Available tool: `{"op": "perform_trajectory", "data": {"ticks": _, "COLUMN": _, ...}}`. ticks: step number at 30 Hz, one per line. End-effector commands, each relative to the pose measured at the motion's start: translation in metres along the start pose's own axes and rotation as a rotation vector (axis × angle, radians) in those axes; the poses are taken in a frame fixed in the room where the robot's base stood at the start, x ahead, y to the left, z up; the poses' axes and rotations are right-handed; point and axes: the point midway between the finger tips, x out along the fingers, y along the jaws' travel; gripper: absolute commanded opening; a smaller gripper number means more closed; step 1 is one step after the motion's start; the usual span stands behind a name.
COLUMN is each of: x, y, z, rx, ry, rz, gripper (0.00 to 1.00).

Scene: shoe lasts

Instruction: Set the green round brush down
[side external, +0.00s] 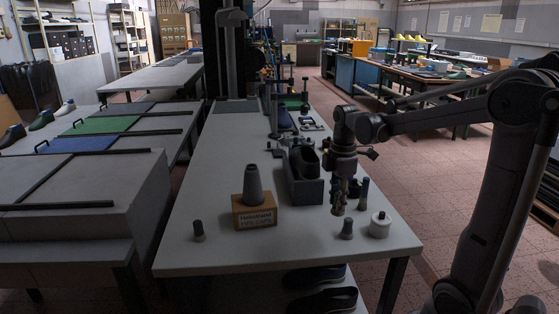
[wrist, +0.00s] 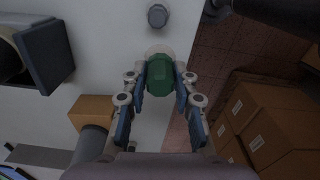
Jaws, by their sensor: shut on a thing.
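The green round brush (wrist: 160,76) is between the fingers of my gripper (wrist: 160,88) in the wrist view, with a finger on each side of it. In the side external view my gripper (side external: 341,196) points down over the right part of the grey-white table (side external: 300,245). The brush shows there only as a small dark greenish shape at the fingertips. The fingers partly hide it, and I cannot tell whether its lower end touches the table.
A small grey peg (side external: 346,229), a white round jar (side external: 380,225) and a blue bottle (side external: 363,193) stand near my gripper. Another peg (side external: 198,231) stands front left. The front middle is clear.

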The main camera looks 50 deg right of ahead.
Motion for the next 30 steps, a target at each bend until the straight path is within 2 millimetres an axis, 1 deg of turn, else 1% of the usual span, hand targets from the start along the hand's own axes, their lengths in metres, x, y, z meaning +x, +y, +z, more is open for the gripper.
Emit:
{"op": "perform_trajectory", "data": {"ticks": 1, "x": -0.003, "y": -0.002, "z": 0.012, "rx": -0.040, "ry": 0.000, "rz": 0.000, "gripper": 0.00}}
{"op": "perform_trajectory", "data": {"ticks": 6, "x": -0.011, "y": -0.009, "z": 0.039, "rx": -0.175, "ry": 0.000, "rz": 0.000, "gripper": 0.00}}
{"op": "perform_trajectory", "data": {"ticks": 9, "x": -0.014, "y": -0.011, "z": 0.049, "rx": -0.226, "ry": 0.000, "rz": 0.000, "gripper": 0.00}}
{"op": "perform_trajectory", "data": {"ticks": 12, "x": -0.015, "y": -0.013, "z": 0.053, "rx": -0.256, "ry": 0.000, "rz": 0.000, "gripper": 0.00}}
{"op": "perform_trajectory", "data": {"ticks": 17, "x": -0.016, "y": -0.013, "z": 0.055, "rx": -0.270, "ry": 0.000, "rz": 0.000, "gripper": 0.00}}
{"op": "perform_trajectory", "data": {"ticks": 24, "x": -0.015, "y": -0.013, "z": 0.053, "rx": -0.270, "ry": 0.000, "rz": 0.000, "gripper": 0.00}}
{"op": "perform_trajectory", "data": {"ticks": 26, "x": -0.012, "y": -0.011, "z": 0.048, "rx": -0.270, "ry": 0.000, "rz": 0.000, "gripper": 0.00}}
{"op": "perform_trajectory", "data": {"ticks": 29, "x": -0.003, "y": -0.008, "z": 0.033, "rx": -0.273, "ry": 0.000, "rz": 0.000, "gripper": 0.00}}
{"op": "perform_trajectory", "data": {"ticks": 30, "x": 0.002, "y": -0.006, "z": 0.026, "rx": -0.275, "ry": 0.000, "rz": 0.000, "gripper": 0.00}}
